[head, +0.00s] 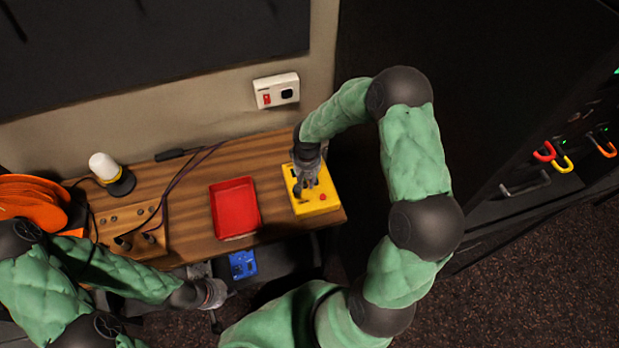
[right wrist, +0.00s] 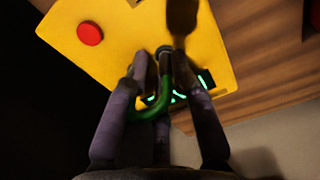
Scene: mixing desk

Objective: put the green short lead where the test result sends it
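The yellow tester box (head: 327,202) with a red button (right wrist: 90,34) sits at the right end of the wooden desk. My right gripper (head: 306,183) is down over it. In the right wrist view the fingers of this gripper (right wrist: 163,68) close around the green short lead (right wrist: 150,113), a curved green piece against the box. Its ends are partly hidden by the fingers. A dark panel with lit green marks (right wrist: 178,97) lies behind it, partly covered; I cannot read it. My left gripper (head: 214,293) hangs near the desk's front edge; its fingers are too small to judge.
A red tray (head: 213,209) lies left of the tester, and a blue tray (head: 243,264) sits below the desk's front edge. A wooden socket board (head: 105,229), lamp (head: 105,168) and orange coiled cable (head: 35,194) stand left. Coloured leads (head: 561,162) hang on the dark rack.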

